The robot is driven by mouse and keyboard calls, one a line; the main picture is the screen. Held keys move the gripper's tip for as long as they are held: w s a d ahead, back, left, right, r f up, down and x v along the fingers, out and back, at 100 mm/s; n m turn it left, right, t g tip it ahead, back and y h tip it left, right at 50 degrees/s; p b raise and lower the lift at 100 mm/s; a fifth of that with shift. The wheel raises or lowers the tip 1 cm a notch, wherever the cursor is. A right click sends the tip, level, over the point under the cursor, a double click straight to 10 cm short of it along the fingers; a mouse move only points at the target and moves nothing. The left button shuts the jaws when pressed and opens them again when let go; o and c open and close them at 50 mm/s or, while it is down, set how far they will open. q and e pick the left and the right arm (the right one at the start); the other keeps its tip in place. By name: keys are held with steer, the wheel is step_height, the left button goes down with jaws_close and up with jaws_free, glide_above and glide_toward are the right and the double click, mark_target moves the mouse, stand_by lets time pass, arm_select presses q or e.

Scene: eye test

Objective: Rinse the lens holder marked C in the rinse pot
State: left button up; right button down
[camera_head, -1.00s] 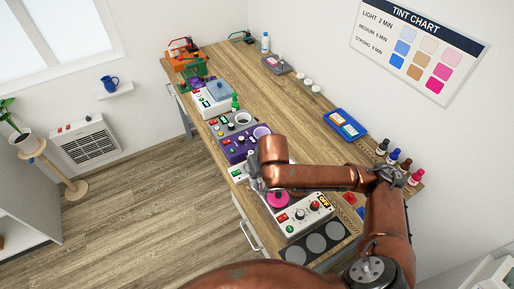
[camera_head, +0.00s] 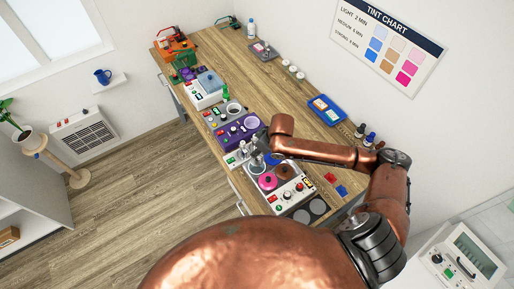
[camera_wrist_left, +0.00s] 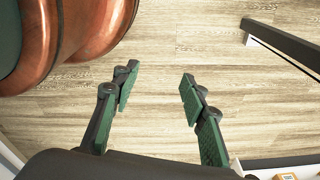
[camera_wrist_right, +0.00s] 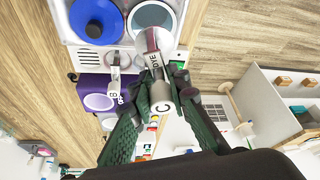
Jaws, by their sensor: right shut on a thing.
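My right gripper (camera_wrist_right: 160,85) is shut on the lens holder marked C (camera_wrist_right: 163,107) in the right wrist view. The holder's far end, with a tinted lens (camera_wrist_right: 158,42), overlaps a round pot with a grey opening (camera_wrist_right: 152,14); I cannot tell whether it is inside or above. A blue pot (camera_wrist_right: 97,20) is beside that pot. In the head view my right gripper (camera_head: 257,148) is over the back of the white pot unit (camera_head: 291,195), near the pink pot (camera_head: 267,181) and the brown one (camera_head: 285,171). My left gripper (camera_wrist_left: 158,90) is open and empty above the floor.
A holder marked B (camera_wrist_right: 114,85) stands close beside my right gripper. The purple unit (camera_head: 238,131) is just beyond the pot unit. A blue tray (camera_head: 326,110) and dark bottles (camera_head: 368,139) are near the wall. The bench middle (camera_head: 278,100) is clear.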

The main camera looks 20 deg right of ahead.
mark_target(256, 160)
steer(key=shift+f+b, duration=0.35)
steer(key=shift+b, duration=0.05)
step_height(256, 160, down, 2)
steer(key=b, duration=0.3)
steer(key=shift+f+b, duration=0.3)
steer(key=shift+b, duration=0.1)
steer(key=shift+f+b, duration=0.4)
steer(key=shift+f, duration=1.4)
steer(key=shift+f+b, duration=0.45)
steer(key=shift+f, duration=1.35)
arm_select(q)
step_height(256, 160, down, 7)
steer(key=s, duration=0.1)
steer(key=shift+s+d+r, duration=0.15)
steer(key=shift+s+r, duration=0.05)
steer(key=shift+s, duration=0.05)
steer(key=shift+s, duration=0.1)
arm_select(e)
steer(key=shift+f, duration=0.5)
arm_select(q)
steer(key=shift+r+p, duration=0.7)
arm_select(e)
steer(key=shift+r, duration=0.2)
arm_select(q)
steer(key=shift+r+p, duration=0.5)
arm_select(e)
steer(key=shift+f, duration=0.2)
